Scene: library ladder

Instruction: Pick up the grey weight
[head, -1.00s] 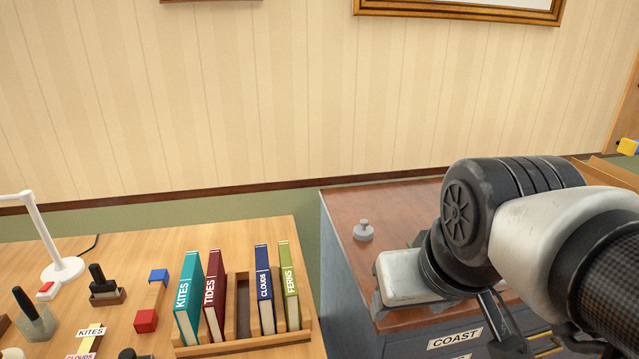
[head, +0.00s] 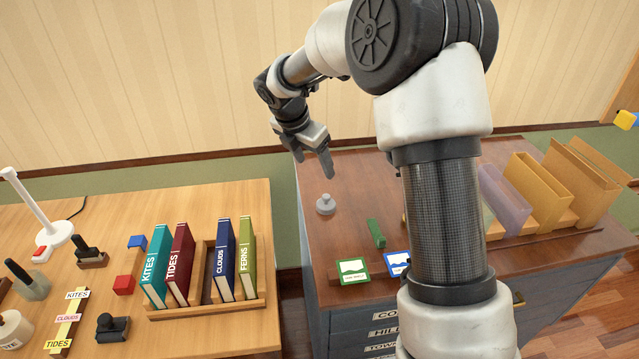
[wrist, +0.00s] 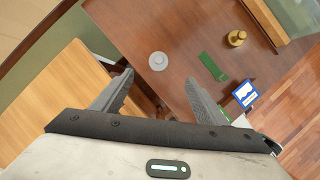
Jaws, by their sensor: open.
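The grey weight (head: 325,204) is a small round piece with a knob on top. It stands upright on the dark wooden cabinet top (head: 345,228), near its left edge. In the wrist view the weight (wrist: 158,61) lies beyond the fingertips, a little left of the middle of the gap. My gripper (head: 314,160) is open and empty, above the cabinet top and a little behind the weight in the head view. Its two fingers also show spread apart in the wrist view (wrist: 158,85).
A green block (head: 376,233) and a green-framed card (head: 353,270) are near the weight. A brass weight (wrist: 236,38) shows in the wrist view. Upright folders (head: 540,185) stand at the right. A book rack (head: 215,306) is on the left desk, across a gap.

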